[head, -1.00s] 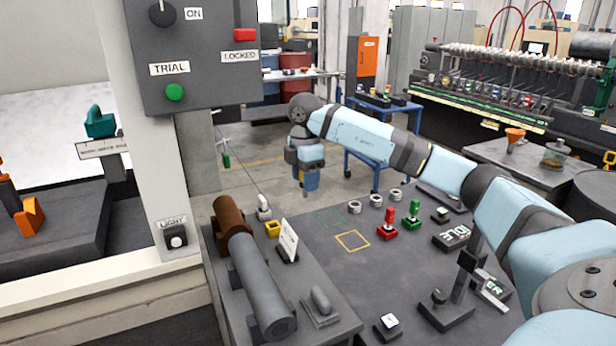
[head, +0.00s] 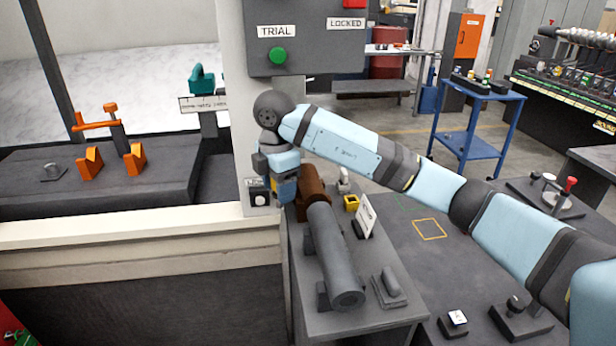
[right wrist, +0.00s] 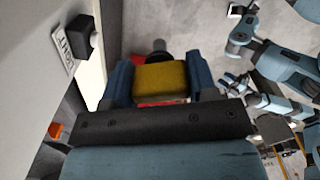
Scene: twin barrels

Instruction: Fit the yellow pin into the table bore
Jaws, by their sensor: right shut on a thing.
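My right gripper (head: 284,192) hangs pointing down beside the white post, at the far left edge of the grey table (head: 385,318), by the brown end of the barrel. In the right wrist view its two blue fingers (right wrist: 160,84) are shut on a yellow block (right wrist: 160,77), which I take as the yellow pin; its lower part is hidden. A small yellow block with a dark opening (head: 351,203) stands on the table behind a white sign; I cannot tell whether this is the table bore. My left gripper is not in view.
The grey barrel (head: 333,258) and brown barrel (head: 312,182) lie in line on the table. The post carries a light button (head: 260,199) close to my right gripper, also in the wrist view (right wrist: 80,35). A yellow outlined square (head: 430,229) on the tabletop is empty.

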